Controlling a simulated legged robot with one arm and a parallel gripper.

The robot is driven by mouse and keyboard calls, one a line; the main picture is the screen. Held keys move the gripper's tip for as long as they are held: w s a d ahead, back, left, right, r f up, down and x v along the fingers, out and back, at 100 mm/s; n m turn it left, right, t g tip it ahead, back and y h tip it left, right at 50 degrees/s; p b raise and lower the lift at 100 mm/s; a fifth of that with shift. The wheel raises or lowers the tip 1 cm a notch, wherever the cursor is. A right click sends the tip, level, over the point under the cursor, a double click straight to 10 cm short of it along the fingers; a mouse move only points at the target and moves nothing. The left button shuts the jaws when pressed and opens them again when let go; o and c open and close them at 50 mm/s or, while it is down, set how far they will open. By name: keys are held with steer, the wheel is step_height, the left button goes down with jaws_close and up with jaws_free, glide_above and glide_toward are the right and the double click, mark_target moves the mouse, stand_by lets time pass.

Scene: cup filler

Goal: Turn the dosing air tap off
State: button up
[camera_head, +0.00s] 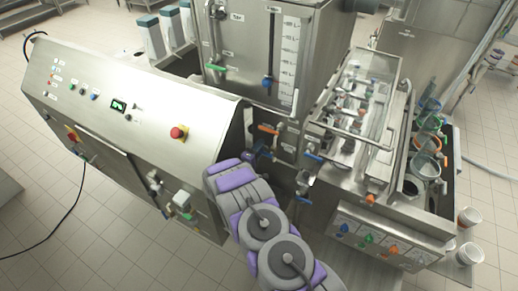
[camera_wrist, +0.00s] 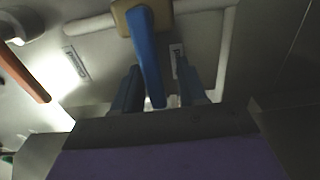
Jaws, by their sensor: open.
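In the wrist view, a tap with a long blue lever handle (camera_wrist: 147,60) hangs from a brass-coloured body (camera_wrist: 125,12). The lever points down and tilts slightly right, its lower end between the two dark fingers of my gripper (camera_wrist: 158,66). The fingers stand apart, with gaps beside the lever; contact is not clear. In the head view my gripper is mostly hidden at the end of my purple and grey arm, by the machine's middle gap.
An orange lever (camera_wrist: 24,76) is left of the blue one, with pale pipes nearby. In the head view, the control cabinet (camera_head: 140,90) with a red emergency button (camera_head: 179,132) is left of my arm. Other taps, including an orange-handled one (camera_head: 268,129), crowd the gap.

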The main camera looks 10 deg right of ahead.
steer(key=shift+s, duration=0.15)
steer(key=b+v, duration=0.1)
steer(key=v, duration=1.6)
steer(key=shift+a, duration=0.15)
